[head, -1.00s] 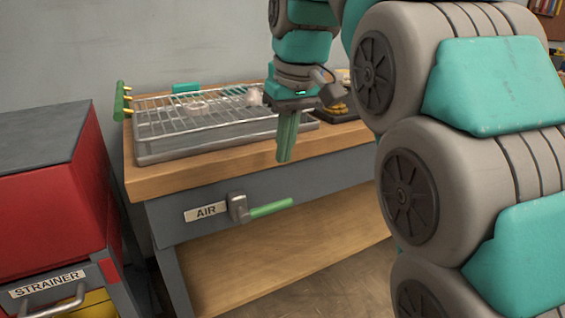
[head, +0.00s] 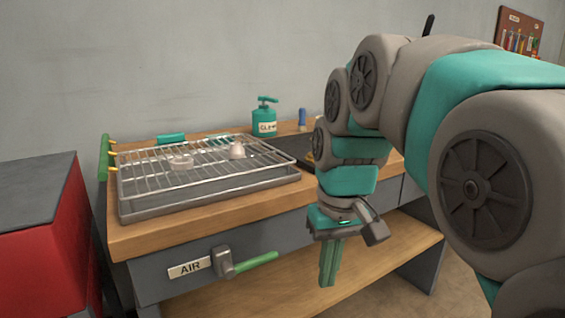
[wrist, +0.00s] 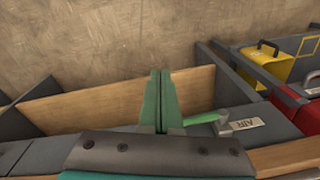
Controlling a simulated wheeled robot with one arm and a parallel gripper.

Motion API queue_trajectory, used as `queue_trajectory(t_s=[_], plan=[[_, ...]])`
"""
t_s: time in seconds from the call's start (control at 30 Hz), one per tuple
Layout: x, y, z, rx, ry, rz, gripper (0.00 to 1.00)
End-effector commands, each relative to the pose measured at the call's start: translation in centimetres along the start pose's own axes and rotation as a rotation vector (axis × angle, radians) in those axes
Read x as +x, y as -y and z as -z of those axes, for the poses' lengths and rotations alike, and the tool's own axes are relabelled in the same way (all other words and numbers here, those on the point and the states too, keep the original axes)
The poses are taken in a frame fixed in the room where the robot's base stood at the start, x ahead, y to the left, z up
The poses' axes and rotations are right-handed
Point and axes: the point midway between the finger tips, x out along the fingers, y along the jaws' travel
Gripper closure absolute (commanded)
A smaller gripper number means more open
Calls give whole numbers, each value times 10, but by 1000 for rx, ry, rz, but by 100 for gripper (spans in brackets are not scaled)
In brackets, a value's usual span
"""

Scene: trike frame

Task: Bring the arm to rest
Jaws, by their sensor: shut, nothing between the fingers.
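My gripper (head: 328,264) points down in front of the workbench's front edge, to the right of the green-handled air valve (head: 240,262). Its two green fingers are pressed together with nothing between them. In the wrist view the shut fingers (wrist: 161,100) stand in the middle, with the air valve (wrist: 215,121) just to their right. My arm is folded across the right side of the head view and hides part of the bench's right end.
The wooden workbench (head: 130,238) bears a wire rack over a tray (head: 150,206), with small pale parts on the rack. A red cabinet (head: 60,245) is at left. A wooden lower shelf (head: 270,296) lies below the bench top.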

Motion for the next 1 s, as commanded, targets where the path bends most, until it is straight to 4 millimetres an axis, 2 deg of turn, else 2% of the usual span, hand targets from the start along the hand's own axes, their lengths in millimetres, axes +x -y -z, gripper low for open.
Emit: queue_trajectory(t_s=[0.03, 0.23, 0.4, 0.6, 0.77, 1.0], plan=[[13, -6, -17, 27, 19, -1, 100], [63, -24, -79, 121, 77, -12, 100], [107, -32, -137, 189, 130, -21, 100], [149, -34, -192, 243, 178, -30, 100], [165, -34, -214, 262, 193, -35, 100], [167, -34, -217, 265, 195, -36, 100]])
